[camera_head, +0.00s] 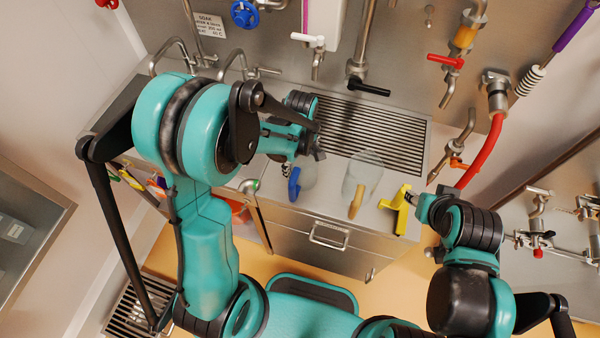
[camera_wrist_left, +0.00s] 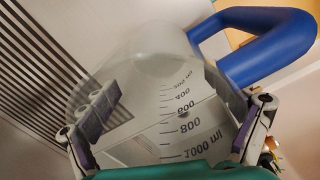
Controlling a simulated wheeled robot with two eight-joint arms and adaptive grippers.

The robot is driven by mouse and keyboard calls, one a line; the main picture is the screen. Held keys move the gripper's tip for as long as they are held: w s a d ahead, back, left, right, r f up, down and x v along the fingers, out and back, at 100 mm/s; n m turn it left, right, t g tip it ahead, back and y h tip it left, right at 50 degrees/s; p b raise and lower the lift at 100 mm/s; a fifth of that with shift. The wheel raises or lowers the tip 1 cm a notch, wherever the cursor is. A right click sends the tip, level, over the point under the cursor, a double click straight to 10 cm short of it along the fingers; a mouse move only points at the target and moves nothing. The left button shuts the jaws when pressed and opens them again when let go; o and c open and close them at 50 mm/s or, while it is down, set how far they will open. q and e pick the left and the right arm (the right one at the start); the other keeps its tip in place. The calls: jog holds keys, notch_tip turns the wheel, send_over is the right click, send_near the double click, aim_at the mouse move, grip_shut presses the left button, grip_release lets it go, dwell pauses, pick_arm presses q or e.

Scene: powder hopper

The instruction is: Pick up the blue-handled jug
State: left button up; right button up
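The blue-handled jug is clear, with printed millilitre marks. In the head view its blue handle (camera_head: 294,184) shows on the steel counter, and its clear body is partly hidden by my left arm. In the left wrist view the jug body (camera_wrist_left: 165,100) fills the middle, with the blue handle (camera_wrist_left: 262,50) at upper right. My left gripper (camera_wrist_left: 172,122) is open, with one finger on each side of the jug body; I cannot tell whether they touch it. My right gripper (camera_head: 412,204) is by a yellow handle (camera_head: 400,210); its fingers are too small to read.
A clear jug with a tan handle (camera_head: 356,202) stands right of the blue-handled one. A slotted drain grate (camera_head: 372,130) lies behind them. Taps and pipes, including a red-levered tap (camera_head: 446,61), hang from the back wall. A red hose (camera_head: 482,155) runs down at right.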

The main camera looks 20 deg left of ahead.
pick_arm(q)
jog(key=shift+c, duration=1.3)
